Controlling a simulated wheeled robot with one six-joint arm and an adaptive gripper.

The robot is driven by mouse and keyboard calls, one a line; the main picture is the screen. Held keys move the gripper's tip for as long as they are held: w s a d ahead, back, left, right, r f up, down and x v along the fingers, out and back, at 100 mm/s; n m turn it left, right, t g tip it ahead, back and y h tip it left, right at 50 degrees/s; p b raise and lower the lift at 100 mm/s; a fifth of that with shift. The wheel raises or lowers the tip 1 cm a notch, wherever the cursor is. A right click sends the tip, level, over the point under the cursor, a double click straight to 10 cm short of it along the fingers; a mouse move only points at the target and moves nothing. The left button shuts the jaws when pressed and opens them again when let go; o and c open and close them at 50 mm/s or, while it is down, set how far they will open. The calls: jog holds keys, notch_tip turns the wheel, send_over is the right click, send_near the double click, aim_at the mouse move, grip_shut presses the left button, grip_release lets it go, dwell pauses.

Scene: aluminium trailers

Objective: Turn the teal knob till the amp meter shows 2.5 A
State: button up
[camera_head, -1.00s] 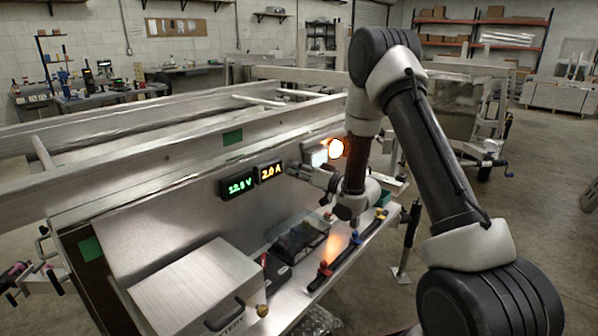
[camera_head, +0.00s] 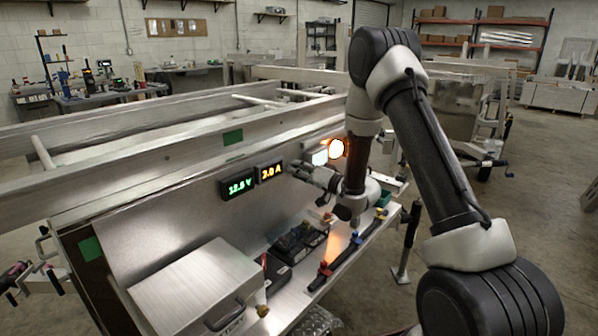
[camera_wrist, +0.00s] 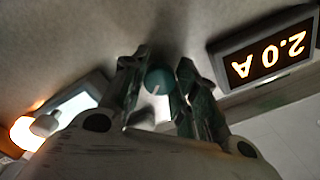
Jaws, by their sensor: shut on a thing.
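The teal knob (camera_wrist: 159,80) is on the metal panel in the wrist view, with a pale mark on its face. My gripper (camera_wrist: 157,88) has one finger on each side of the knob and is shut on it. In the head view my gripper (camera_head: 312,174) reaches the panel just right of the amp meter (camera_head: 270,172), and the knob is hidden there. The amp meter also shows upside down in the wrist view (camera_wrist: 265,58), where it reads 2.0 A; its first digit in the head view is too small to be sure.
A green volt meter (camera_head: 238,186) is left of the amp meter. A lit amber lamp (camera_head: 336,148) is close to my arm on the right. A metal box (camera_head: 195,285) and a shelf with a dark device (camera_head: 298,240) lie below.

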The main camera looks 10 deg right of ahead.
jog(key=o, duration=1)
jog(key=shift+s, duration=0.1)
jog(key=v, duration=1.2)
